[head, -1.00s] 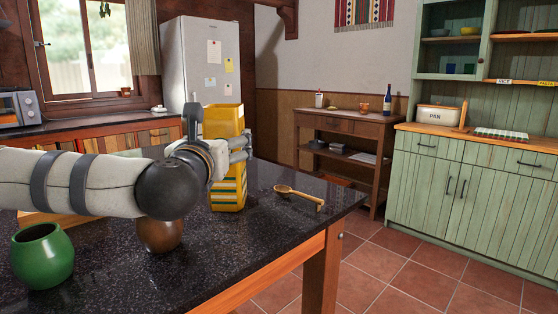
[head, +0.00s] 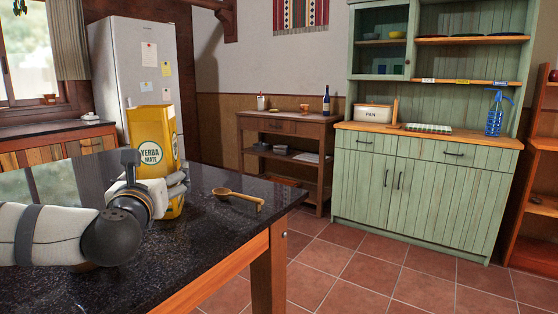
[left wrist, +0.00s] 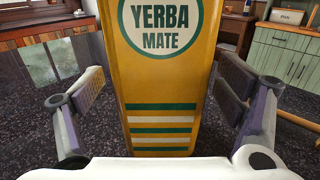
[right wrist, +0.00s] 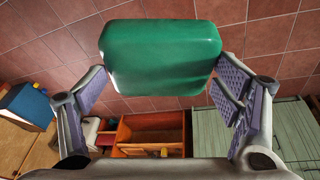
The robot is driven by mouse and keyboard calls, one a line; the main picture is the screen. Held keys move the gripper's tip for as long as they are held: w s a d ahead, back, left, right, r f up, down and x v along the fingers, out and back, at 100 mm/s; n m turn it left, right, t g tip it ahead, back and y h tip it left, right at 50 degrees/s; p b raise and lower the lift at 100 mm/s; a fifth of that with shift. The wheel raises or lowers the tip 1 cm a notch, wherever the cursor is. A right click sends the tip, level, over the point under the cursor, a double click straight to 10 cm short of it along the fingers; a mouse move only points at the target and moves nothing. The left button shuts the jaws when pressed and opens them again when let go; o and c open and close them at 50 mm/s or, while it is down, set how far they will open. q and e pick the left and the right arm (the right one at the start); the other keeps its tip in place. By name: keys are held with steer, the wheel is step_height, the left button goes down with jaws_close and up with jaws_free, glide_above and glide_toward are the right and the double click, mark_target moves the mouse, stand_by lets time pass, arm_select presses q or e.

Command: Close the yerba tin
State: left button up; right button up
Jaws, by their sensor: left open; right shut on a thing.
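The yellow yerba tin (head: 153,123) stands upright on the dark stone counter, its label facing me; no lid shows on it in the head view. My left gripper (head: 176,186) is at the tin's lower half. In the left wrist view the tin (left wrist: 162,95) stands between the spread fingers of the left gripper (left wrist: 165,95), with gaps on both sides. In the right wrist view my right gripper (right wrist: 162,85) is shut on a green, rounded rectangular lid (right wrist: 160,55). The right gripper and lid are outside the head view.
A wooden spoon (head: 238,197) lies on the counter (head: 215,215) right of the tin, near the edge. Tiled floor (head: 345,265) is open beyond it. A green cupboard (head: 425,195), a small wooden side table (head: 285,128) and a fridge (head: 110,60) stand further back.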

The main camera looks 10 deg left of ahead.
arm_select(q)
steer(key=shift+x, duration=1.55)
steer(key=shift+c, duration=0.6)
steer(key=c, duration=1.8)
steer(key=shift+r, duration=0.1)
